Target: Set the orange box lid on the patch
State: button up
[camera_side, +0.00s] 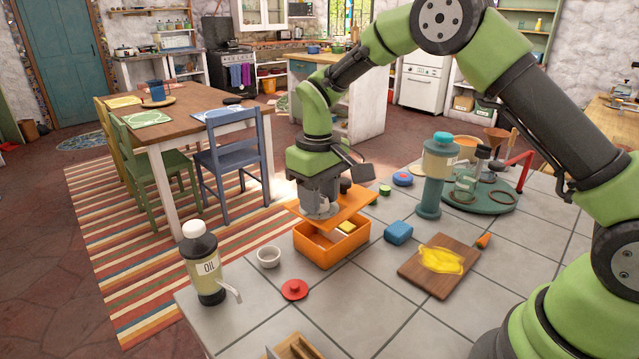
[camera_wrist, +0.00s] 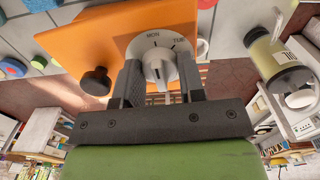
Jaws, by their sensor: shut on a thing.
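The orange box lid (camera_side: 352,203) is a flat orange plate above the open orange box (camera_side: 322,254). In the wrist view the lid (camera_wrist: 105,38) carries a white dial (camera_wrist: 158,57) marked MON and TUE, and a dark round knob (camera_wrist: 96,81). My gripper (camera_side: 320,213) points down onto the lid. In the wrist view its fingers (camera_wrist: 161,88) close on the dial's grip, which stands up from the lid. The lid sits above the box rim, leaving part of the inside visible. A yellow patch (camera_side: 441,260) lies on the wooden board (camera_side: 428,285) at right.
A white bowl (camera_side: 268,257), red disc (camera_side: 294,290) and oil bottle (camera_side: 204,268) stand left. A teal dispenser (camera_side: 432,185) rises behind the board.

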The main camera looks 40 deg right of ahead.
jog(key=s+a+f, duration=0.3)
jog(key=s+a, duration=0.1)
jog(key=s, duration=0.3)
send_over(355, 330)
jog(key=shift+m, duration=0.4)
jog(key=shift+f, duration=3.9)
jog(key=shift+f, duration=0.9)
jog(key=o, duration=1.1)
jog(key=shift+r, duration=3.5)
